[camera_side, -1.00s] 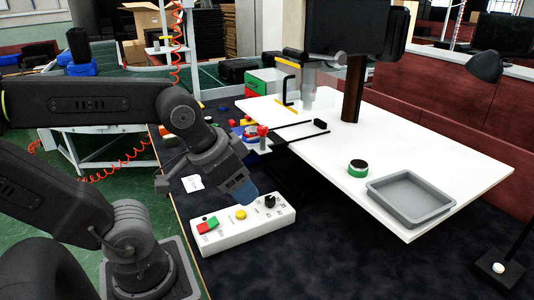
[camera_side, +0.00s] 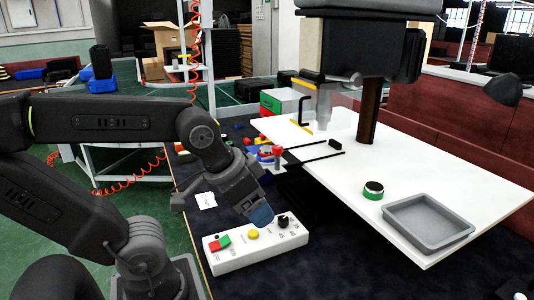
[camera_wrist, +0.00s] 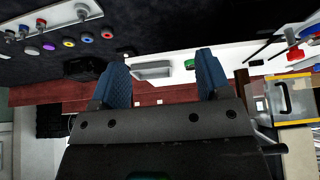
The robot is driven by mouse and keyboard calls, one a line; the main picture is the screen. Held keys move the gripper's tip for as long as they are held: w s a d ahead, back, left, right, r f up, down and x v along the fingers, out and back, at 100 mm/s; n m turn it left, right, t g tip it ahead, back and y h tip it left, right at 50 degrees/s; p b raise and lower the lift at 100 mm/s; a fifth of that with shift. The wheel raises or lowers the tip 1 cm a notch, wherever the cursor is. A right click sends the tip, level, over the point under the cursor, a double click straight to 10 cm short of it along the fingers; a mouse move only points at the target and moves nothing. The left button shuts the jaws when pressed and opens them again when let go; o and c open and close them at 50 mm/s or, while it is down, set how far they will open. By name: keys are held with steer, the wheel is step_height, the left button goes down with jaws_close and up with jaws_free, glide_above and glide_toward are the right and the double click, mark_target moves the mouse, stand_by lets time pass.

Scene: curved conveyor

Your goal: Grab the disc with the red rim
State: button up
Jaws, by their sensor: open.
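In the wrist view, several small discs with coloured rims lie in a row on the dark surface at the upper left. The disc with the red rim (camera_wrist: 107,33) appears to be at the right end of that row. I cannot make it out in the side view. My gripper (camera_side: 262,218) hangs over the white control box in the side view. In the wrist view its two blue fingers (camera_wrist: 162,72) are spread apart with nothing between them.
A white control box (camera_side: 240,261) with coloured buttons stands below my gripper. A white table (camera_side: 440,170) holds a green-rimmed disc (camera_side: 373,190) and a grey tray (camera_side: 428,222). Small coloured parts (camera_side: 240,140) clutter the area behind my gripper. A dark monitor-like block (camera_side: 360,45) overhangs the table.

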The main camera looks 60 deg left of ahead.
steer(key=o, duration=0.3)
steer(key=shift+r, duration=0.1)
